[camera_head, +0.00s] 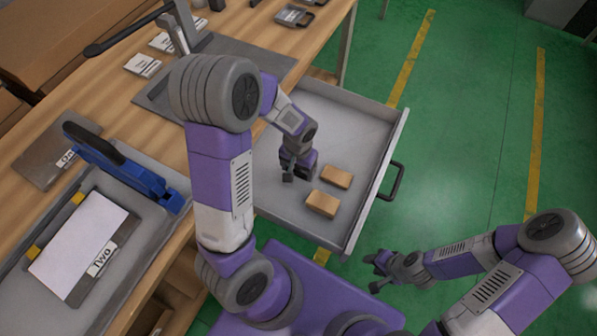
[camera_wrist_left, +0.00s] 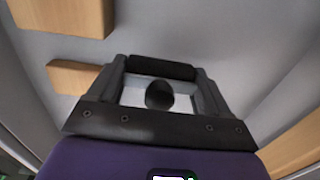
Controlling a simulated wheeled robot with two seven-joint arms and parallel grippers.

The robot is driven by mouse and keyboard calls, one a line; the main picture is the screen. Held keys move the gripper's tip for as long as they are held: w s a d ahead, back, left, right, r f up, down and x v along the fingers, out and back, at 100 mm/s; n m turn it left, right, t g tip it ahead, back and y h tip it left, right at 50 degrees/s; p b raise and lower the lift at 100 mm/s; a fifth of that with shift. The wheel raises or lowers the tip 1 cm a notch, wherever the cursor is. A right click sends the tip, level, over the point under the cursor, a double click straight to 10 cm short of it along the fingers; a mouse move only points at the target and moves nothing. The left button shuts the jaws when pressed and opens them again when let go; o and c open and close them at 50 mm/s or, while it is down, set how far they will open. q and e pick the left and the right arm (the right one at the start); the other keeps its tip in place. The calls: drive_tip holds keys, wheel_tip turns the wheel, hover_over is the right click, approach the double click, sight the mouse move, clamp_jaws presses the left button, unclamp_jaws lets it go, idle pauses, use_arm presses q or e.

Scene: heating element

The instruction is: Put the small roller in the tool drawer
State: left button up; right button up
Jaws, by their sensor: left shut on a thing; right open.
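The tool drawer (camera_head: 350,110) is pulled out from the workbench, its grey floor exposed. My left gripper (camera_head: 290,177) is inside the drawer's outline, close over its floor. In the left wrist view, a dark bar, apparently the small roller (camera_wrist_left: 161,68), spans the space between my left fingertips, and the gripper is shut on it. A dark rounded shape (camera_wrist_left: 159,95) shows just below the bar; I cannot tell if it belongs to it. In the head view the roller is mostly hidden by the gripper. My right gripper (camera_head: 378,271) is open and empty, outside the drawer over the floor.
Two wooden blocks (camera_head: 323,203) (camera_head: 336,177) lie in the drawer right of my left gripper. The drawer handle (camera_head: 395,182) sticks out at its front. A tray (camera_head: 40,305) with a labelled plate and a blue tool (camera_head: 130,170) are on the bench (camera_head: 45,150).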

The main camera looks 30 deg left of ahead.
use_arm(q)
wheel_tip(320, 180, down, 2)
drive_tip(key=shift+r, duration=0.1)
drive_tip(key=o, duration=0.6)
drive_tip(key=shift+f+b, duration=0.25)
drive_tip(key=shift+b, duration=0.1)
drive_tip(key=shift+c, duration=0.2)
drive_tip(key=o, duration=0.4)
drive_tip(key=shift+r, duration=0.1)
drive_tip(key=shift+r, duration=0.1)
wheel_tip(320, 180, up, 12)
drive_tip(key=p, duration=0.5)
drive_tip(key=shift+r, duration=0.1)
